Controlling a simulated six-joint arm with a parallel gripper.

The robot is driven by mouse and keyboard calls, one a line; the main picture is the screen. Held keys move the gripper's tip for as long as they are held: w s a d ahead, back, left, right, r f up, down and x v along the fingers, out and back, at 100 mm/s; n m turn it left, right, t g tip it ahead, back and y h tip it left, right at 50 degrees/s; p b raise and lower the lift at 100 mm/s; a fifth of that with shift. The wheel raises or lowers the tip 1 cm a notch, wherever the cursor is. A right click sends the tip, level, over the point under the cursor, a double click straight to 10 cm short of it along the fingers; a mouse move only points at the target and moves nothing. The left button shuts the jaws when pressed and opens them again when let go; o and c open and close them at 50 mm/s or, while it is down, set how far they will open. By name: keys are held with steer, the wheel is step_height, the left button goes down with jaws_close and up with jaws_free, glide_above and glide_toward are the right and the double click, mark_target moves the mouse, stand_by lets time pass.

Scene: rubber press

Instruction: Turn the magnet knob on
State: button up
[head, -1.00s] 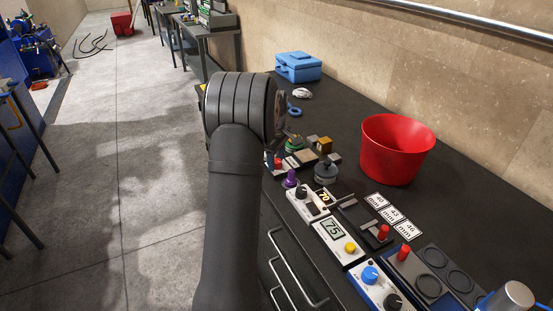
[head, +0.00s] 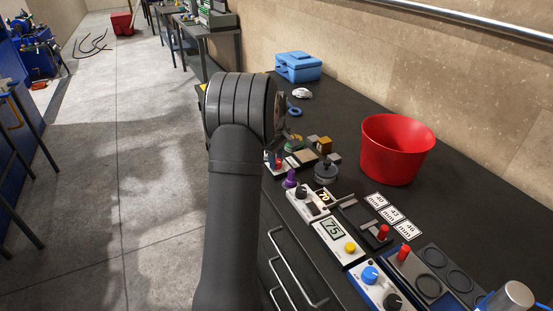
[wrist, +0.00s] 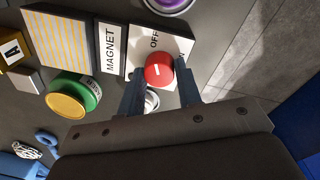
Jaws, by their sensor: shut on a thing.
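In the wrist view, the red magnet knob (wrist: 157,71) stands on a white plate (wrist: 176,48) marked OFF. A MAGNET label (wrist: 110,47) lies to its left. The knob carries a short white mark on its top. My gripper (wrist: 161,67) has one finger on each side of the knob and is shut on it. In the head view, my arm hides most of the gripper and part of the magnet plate.
A striped block (wrist: 58,36) and a green and yellow round piece (wrist: 72,98) are near the knob. A purple piece (head: 291,178), a red bucket (head: 396,150) and a blue box (head: 298,67) stand on the bench. The floor is left of the bench.

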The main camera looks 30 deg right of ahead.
steer(key=m, duration=0.8)
steer(key=shift+w+m, duration=0.1)
steer(key=shift+m, duration=0.3)
steer(key=m, duration=0.4)
steer(key=shift+d+r+g, duration=0.1)
steer(key=shift+g, duration=0.2)
steer(key=shift+m, duration=2.1)
steer(key=o, duration=1)
steer(key=shift+c, duration=0.2)
step_height(320, 180, up, 17)
steer(key=shift+w+a+r, duration=0.2)
steer(key=shift+w+a, duration=0.1)
steer(key=shift+w, duration=0.15)
